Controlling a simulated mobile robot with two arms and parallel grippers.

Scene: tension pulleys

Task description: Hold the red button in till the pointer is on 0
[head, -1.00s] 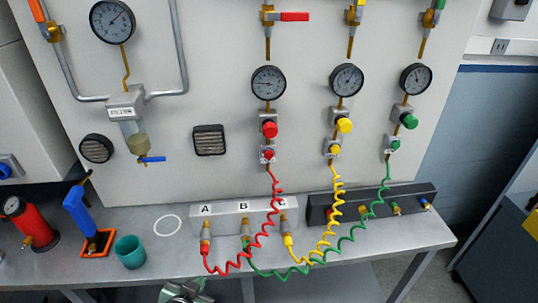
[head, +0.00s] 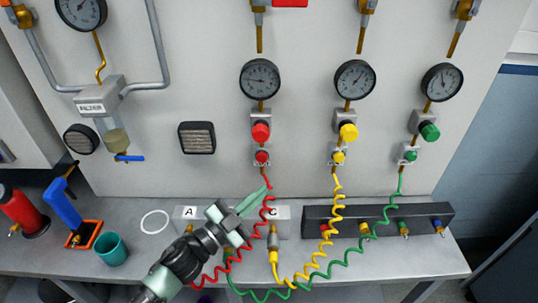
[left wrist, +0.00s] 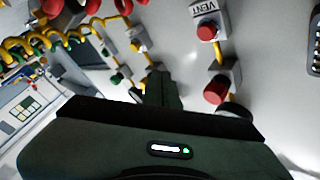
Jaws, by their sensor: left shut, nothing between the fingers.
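The small red button (head: 262,157) sits on the wall panel below a larger red knob (head: 261,132). In the left wrist view the button (left wrist: 207,30) stands beside a VENT label, and the knob (left wrist: 215,92) is also visible. The round gauge (head: 261,79) is above them; its pointer lies toward the left, its numbers too small to read. My left gripper (head: 265,188) is shut and empty, its tips a little below the button in the head view, apart from it. It also shows in the left wrist view (left wrist: 160,82). My right gripper is out of view.
A red coiled hose (head: 208,275) passes close by my left fingertips. Yellow (head: 333,222) and green (head: 343,261) coiled hoses hang to the right. The block with A and C labels (head: 187,213) is partly hidden by my arm. A teal cup (head: 112,250) stands on the bench left.

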